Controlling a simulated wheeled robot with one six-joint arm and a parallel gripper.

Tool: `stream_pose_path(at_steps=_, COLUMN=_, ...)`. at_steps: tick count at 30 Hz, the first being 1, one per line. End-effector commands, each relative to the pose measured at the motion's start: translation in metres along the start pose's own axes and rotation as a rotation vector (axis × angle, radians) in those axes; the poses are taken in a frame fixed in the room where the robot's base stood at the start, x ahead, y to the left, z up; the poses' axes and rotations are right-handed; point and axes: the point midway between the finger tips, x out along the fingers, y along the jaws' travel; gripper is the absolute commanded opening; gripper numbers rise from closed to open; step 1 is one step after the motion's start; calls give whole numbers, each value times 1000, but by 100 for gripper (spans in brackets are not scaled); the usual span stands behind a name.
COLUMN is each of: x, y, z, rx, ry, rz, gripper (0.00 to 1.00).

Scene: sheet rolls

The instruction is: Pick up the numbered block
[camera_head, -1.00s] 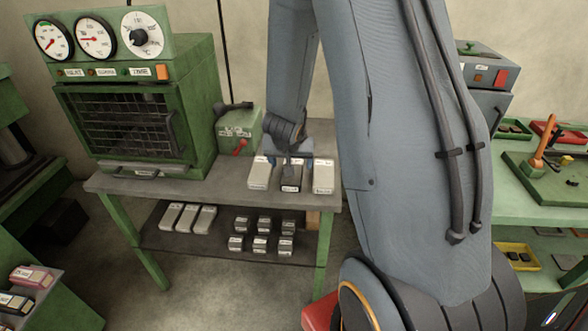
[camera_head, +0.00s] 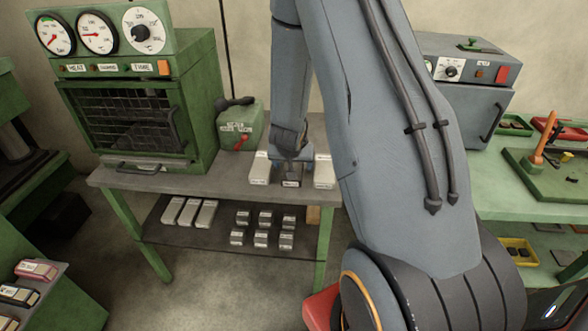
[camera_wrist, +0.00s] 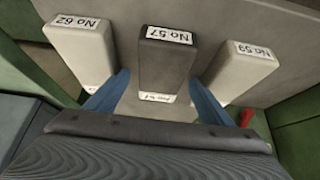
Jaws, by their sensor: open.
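A dark grey block labelled No 57 (camera_wrist: 166,65) stands between two light grey blocks, No 62 (camera_wrist: 82,50) on the left and No 59 (camera_wrist: 241,68) on the right. In the head view the dark block (camera_head: 291,181) is at the right end of the grey-topped bench, partly hidden by my gripper (camera_head: 290,158). In the wrist view my gripper (camera_wrist: 158,88) is open, its blue fingers on either side of the dark block's near end. The fingers lie in the gaps towards the light blocks. I cannot tell whether they touch anything.
The bench (camera_head: 225,186) also bears a green oven with gauges (camera_head: 130,110) and a small green box with a red lever (camera_head: 240,128). Its lower shelf (camera_head: 165,235) holds light and dark blocks. A pale green bench (camera_head: 490,190) stands at right.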

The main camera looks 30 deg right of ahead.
Motion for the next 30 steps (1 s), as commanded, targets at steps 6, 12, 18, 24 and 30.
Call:
stream_pose_path(at_steps=6, x=0, y=0, z=0, rx=0, ry=0, rz=0, gripper=50)
stream_pose_path(at_steps=12, x=0, y=0, z=-1, rx=1, ry=1, rz=0, gripper=18)
stream_pose_path(at_steps=18, x=-1, y=0, z=-1, rx=1, ry=1, rz=0, gripper=18)
stream_pose_path(at_steps=24, x=-13, y=0, z=-10, rx=2, ry=4, rz=-1, gripper=18)
stream_pose_path(at_steps=30, x=-45, y=0, z=-30, rx=4, ry=5, rz=-2, gripper=18)
